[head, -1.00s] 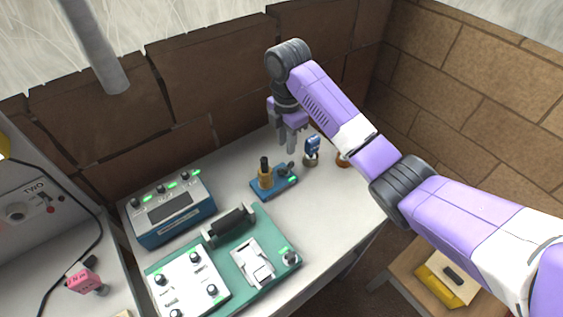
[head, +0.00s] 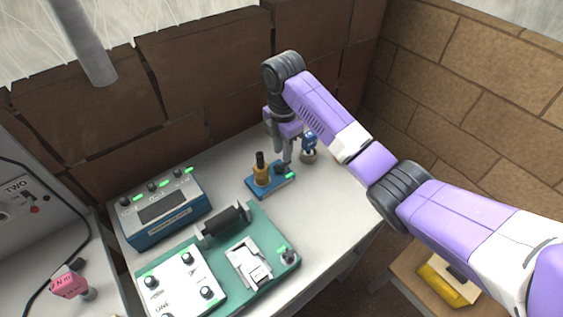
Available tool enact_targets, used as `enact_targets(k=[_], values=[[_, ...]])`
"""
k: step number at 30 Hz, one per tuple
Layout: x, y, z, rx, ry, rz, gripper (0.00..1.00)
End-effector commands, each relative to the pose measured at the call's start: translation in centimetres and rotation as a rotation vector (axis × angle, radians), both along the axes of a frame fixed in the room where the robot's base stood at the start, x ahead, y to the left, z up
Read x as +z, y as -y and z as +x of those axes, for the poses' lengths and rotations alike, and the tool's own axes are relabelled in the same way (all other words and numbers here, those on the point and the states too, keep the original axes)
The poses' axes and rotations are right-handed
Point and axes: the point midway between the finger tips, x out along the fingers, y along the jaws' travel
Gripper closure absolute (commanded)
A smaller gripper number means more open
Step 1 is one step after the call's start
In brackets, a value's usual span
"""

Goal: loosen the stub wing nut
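A small blue base (head: 262,190) on the white table carries a brass-coloured post with a black top (head: 261,168). Beside the post, on the right part of the base, is a small dark piece (head: 279,168), which looks like the stub wing nut. My gripper (head: 285,160) points down over that piece, its fingertips at or very near it. The fingers partly hide the piece. I cannot tell whether they touch it or how far apart they are. A green light shows on the base's right end.
A blue-labelled plug on a round stand (head: 308,150) is close to the right of my gripper. A blue box with knobs (head: 165,209) and a green board with a dark roller (head: 262,226) stand to the left and front. Brick walls (head: 200,75) close the back.

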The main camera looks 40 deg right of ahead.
Motion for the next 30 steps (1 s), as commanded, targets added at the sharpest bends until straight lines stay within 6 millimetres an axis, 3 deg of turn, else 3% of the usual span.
enact_targets(k=[8, 30], values=[[-0.3, 0.0, 0.0, 0.001, 0.0, 0.0, 0.73], [-3.6, 0.0, 0.0, 0.0, 0.0, 0.001, 0.73]])
